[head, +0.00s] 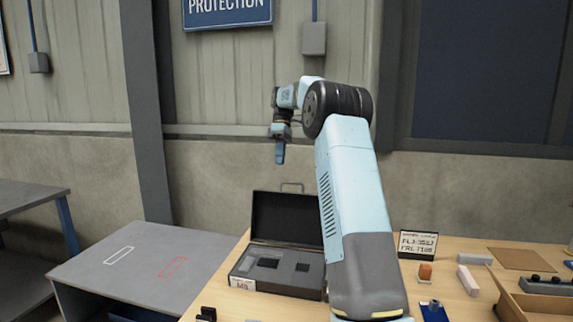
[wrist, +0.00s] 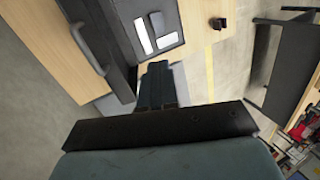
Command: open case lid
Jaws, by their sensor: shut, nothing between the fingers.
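A dark case (head: 285,281) sits on the wooden table with its lid (head: 288,218) standing open, roughly upright at the back. The grey insert with dark cut-outs shows inside, and a label is on its front. A handle (head: 292,185) shows at the lid's top edge. My gripper (head: 280,153) is shut and empty, pointing down, high above the lid and apart from it. In the wrist view the gripper's fingers (wrist: 157,85) are together; the lid (wrist: 108,35), its handle (wrist: 85,48) and the insert (wrist: 158,32) lie beyond them.
A sign card (head: 418,244), an orange block (head: 425,272), a pale block (head: 468,280) and a wooden tray (head: 535,305) are on the table's right side. A grey table (head: 140,275) with white and red outlines stands left. A wall is behind.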

